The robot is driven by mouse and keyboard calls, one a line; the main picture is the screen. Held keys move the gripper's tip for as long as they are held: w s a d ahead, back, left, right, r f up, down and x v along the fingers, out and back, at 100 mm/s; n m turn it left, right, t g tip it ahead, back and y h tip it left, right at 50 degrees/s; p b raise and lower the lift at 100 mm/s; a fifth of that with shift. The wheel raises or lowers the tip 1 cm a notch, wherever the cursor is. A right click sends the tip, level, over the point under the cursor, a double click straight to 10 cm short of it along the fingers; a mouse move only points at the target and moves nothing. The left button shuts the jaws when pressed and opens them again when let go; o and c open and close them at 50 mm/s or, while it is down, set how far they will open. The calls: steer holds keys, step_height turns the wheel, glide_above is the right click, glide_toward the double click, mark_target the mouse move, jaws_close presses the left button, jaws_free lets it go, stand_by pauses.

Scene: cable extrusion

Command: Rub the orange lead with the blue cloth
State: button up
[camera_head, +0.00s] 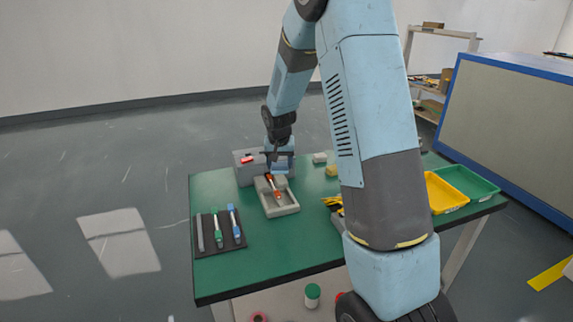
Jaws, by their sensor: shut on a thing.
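My gripper (272,163) is over the far left part of the green table. It is shut on a light blue piece that looks like the blue cloth (284,168); at this size the fingertips are hard to make out. The orange lead (277,193) lies in a grey tray (287,211), running from under the gripper towards the front, with orange ends and a paler middle. The cloth is close to the lead's far end; I cannot tell whether they touch.
A grey box with a red button (245,170) stands just left of the gripper. A dark mat (205,247) with green and blue handled tools lies at the front left. Yellow (440,197) and green (465,180) trays are at the right. My arm hides the table's middle right.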

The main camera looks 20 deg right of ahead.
steer(key=shift+s+d+f, duration=0.2)
steer(key=shift+s+d, duration=0.1)
steer(key=shift+s, duration=0.25)
steer(key=shift+f, duration=3.9)
steer(key=shift+a+r, duration=0.25)
steer(key=shift+a, duration=0.1)
steer(key=shift+c, duration=0.4)
steer(key=shift+a+f, duration=0.2)
steer(key=shift+a, duration=1.5)
steer(key=shift+d, duration=2.2)
steer(key=shift+a+r, duration=0.1)
steer(key=shift+r, duration=3.85)
steer(key=shift+a, duration=0.1)
